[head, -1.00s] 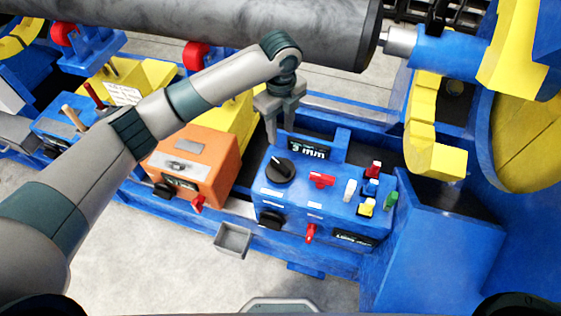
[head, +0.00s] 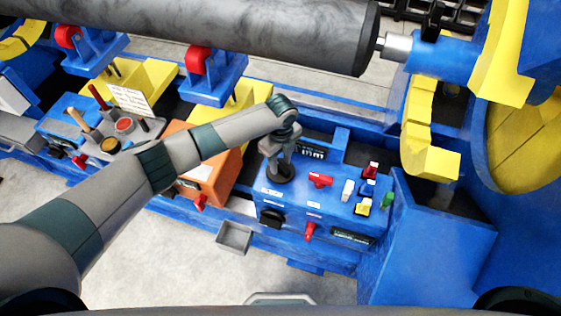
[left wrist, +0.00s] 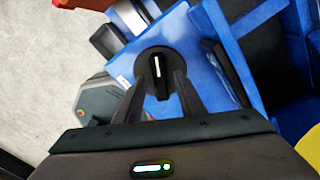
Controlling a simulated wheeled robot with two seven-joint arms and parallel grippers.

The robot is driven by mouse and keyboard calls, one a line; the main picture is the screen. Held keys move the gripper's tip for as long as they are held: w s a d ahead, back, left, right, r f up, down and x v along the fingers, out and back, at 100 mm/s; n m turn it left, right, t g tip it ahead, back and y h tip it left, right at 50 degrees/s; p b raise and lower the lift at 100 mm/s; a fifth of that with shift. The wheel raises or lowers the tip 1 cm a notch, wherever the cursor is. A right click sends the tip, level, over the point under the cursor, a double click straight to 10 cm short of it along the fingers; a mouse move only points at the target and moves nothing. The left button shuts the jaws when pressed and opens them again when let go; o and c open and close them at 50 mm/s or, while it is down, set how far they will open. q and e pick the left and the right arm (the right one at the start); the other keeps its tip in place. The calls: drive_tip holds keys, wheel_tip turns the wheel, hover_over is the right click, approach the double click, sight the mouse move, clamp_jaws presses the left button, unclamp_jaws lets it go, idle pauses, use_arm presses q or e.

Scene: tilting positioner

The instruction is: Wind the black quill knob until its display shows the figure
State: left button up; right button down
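The black quill knob (head: 279,178) is on the sloped top of the blue control box (head: 330,205). In the left wrist view the knob (left wrist: 157,72) is a black disc with a white pointer line, nearly upright in that picture. Its display (head: 313,150) stands behind it; my gripper hides the figure and only "mm" shows. My left gripper (head: 279,164) points down over the knob. In the left wrist view its fingers (left wrist: 162,76) are apart, one on each side of the pointer; I cannot tell whether they touch the knob. My right gripper is not in view.
Right of the knob are a red switch (head: 320,180) and several coloured toggles. A red lever (head: 310,231) is on the box's front. An orange box (head: 215,182) stands to the left, a grey tray (head: 234,238) in front. A large grey cylinder (head: 270,30) spans the back.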

use_arm(q)
drive_tip(key=shift+f, duration=0.7)
clamp_jaws()
drive_tip(key=shift+f+m+b, duration=0.1)
drive_tip(key=shift+m+b, duration=0.55)
drive_tip(key=shift+m, duration=0.25)
drive_tip(key=shift+m+b, duration=0.4)
drive_tip(key=shift+m, duration=0.5)
unclamp_jaws()
